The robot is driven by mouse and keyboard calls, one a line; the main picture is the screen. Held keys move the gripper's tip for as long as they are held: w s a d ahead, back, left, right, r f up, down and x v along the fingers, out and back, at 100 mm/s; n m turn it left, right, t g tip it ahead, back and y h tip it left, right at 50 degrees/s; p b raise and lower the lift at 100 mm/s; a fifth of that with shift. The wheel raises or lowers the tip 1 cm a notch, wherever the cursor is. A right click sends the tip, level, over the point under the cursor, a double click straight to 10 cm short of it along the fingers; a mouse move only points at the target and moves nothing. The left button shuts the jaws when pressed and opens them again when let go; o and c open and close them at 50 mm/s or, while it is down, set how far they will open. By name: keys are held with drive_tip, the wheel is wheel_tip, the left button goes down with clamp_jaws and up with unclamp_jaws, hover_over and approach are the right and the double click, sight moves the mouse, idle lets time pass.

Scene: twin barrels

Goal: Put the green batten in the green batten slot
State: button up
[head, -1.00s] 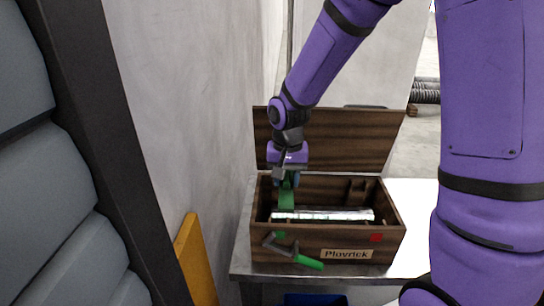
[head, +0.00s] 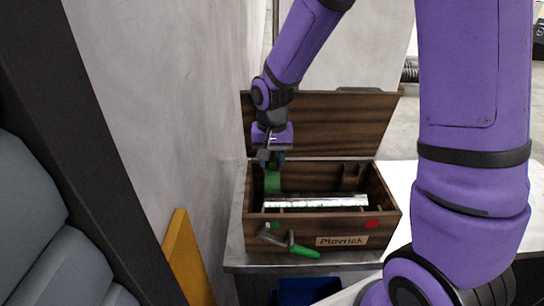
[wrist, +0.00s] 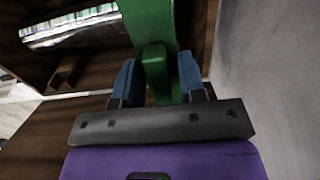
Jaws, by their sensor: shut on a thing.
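The green batten (head: 272,182) is upright at the left end of the open dark wooden box (head: 285,238). My gripper (head: 272,158) is shut on its upper part, at about the height of the box's rim. The wrist view shows the batten (wrist: 148,25) running away between my two blue fingertips (wrist: 156,85). A green square mark (head: 275,225) is on the box's front wall at the left. The batten's lower end is hidden in the head view, and I cannot make out the green batten slot.
A shiny silver bar (head: 315,201) lies lengthwise in the box. The raised lid (head: 320,124) stands behind. A grey tool with a green handle (head: 303,251) is at the box's front. A red square (head: 373,223) marks the front's right. A grey wall (head: 165,110) is close at left.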

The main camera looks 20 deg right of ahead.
hover_over(272, 197)
drive_tip(key=shift+f, duration=2.7)
drive_tip(key=shift+f, duration=2.4)
drive_tip(key=o, duration=1)
drive_tip(key=shift+w, duration=0.1)
wheel_tip(272, 197, up, 11)
drive_tip(key=shift+f, duration=0.15)
